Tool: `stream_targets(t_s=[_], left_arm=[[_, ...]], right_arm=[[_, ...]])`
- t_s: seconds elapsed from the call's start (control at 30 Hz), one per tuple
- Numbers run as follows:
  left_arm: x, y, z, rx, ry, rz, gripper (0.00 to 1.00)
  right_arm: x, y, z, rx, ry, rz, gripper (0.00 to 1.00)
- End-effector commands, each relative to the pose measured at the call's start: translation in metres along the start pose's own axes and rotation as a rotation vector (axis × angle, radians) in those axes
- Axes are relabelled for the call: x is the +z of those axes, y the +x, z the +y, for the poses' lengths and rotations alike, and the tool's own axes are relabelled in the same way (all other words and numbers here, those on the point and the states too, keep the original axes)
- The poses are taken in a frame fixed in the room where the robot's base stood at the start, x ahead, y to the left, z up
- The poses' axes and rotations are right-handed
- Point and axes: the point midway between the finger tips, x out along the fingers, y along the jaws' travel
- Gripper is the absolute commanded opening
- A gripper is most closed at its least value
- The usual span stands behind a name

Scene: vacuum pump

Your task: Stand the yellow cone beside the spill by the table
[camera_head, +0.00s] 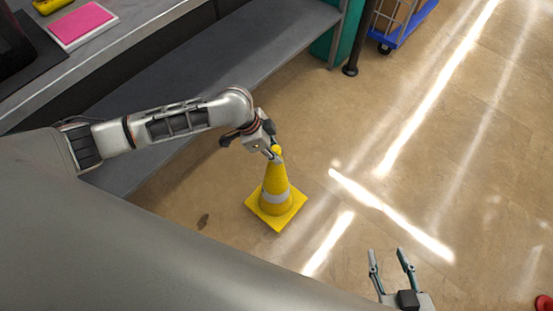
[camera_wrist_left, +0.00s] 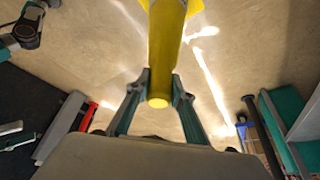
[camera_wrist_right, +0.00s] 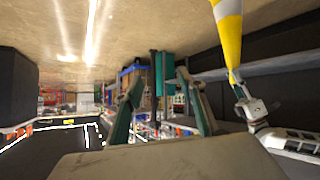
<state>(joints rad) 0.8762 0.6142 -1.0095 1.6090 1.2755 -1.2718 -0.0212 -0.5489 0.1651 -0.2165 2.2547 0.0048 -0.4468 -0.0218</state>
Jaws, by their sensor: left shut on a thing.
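The yellow cone (camera_head: 275,190) with a pale band and a square base is upright in the head view, over the floor in front of the grey table. My left gripper (camera_head: 274,151) is shut on the cone's top. In the left wrist view the cone's tip (camera_wrist_left: 158,98) is between the fingers. I cannot tell whether the base touches the floor. A small dark brown spill (camera_head: 203,221) lies on the floor left of the cone, apart from it. The cone also shows in the right wrist view (camera_wrist_right: 229,35). My right gripper (camera_head: 391,252) is open and empty at the lower right.
The grey table (camera_head: 130,47) with a lower shelf (camera_head: 225,65) runs along the upper left. A pink pad (camera_head: 82,24) lies on it. A blue cart (camera_head: 408,28) and a dark post (camera_head: 351,68) stand at the top. The floor right of the cone is clear.

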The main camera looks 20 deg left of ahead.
Motion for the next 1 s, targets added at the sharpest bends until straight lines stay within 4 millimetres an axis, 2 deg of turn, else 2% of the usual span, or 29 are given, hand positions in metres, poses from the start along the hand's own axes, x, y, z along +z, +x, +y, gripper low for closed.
stream_targets(t_s=[0.07,0.27,0.4,0.53,0.6,0.87,0.9,0.93,1.0], left_arm=[[0.0,0.004,-0.001,-0.002,0.0,0.004,0.0],[0.014,0.034,0.002,0.006,-0.003,0.0,0.0],[0.021,0.05,0.001,0.004,-0.001,-0.001,0.0],[0.019,0.051,-0.001,-0.002,0.001,0.004,0.0],[0.018,0.049,-0.002,-0.004,0.002,0.005,0.0],[0.02,0.052,-0.002,-0.004,0.001,0.004,0.0],[0.022,0.052,-0.001,-0.002,0.002,0.0,0.33],[0.022,0.052,-0.001,-0.002,0.002,0.0,0.39],[0.022,0.052,-0.001,-0.002,0.002,0.0,0.39]], right_arm=[[0.003,0.0,-0.001,-0.002,0.002,-0.004,0.4],[0.021,0.001,-0.008,-0.015,0.009,-0.034,0.4],[0.009,0.002,-0.011,-0.022,0.024,-0.003,0.4],[-0.013,0.005,-0.013,-0.026,0.034,0.041,0.4],[-0.017,0.005,-0.013,-0.025,0.037,0.05,0.4],[-0.009,0.005,-0.014,-0.025,0.035,0.034,0.4],[-0.009,0.005,-0.014,-0.025,0.035,0.032,0.4],[-0.008,0.005,-0.014,-0.025,0.034,0.032,0.4],[-0.008,0.004,-0.013,-0.024,0.034,0.03,0.4]])
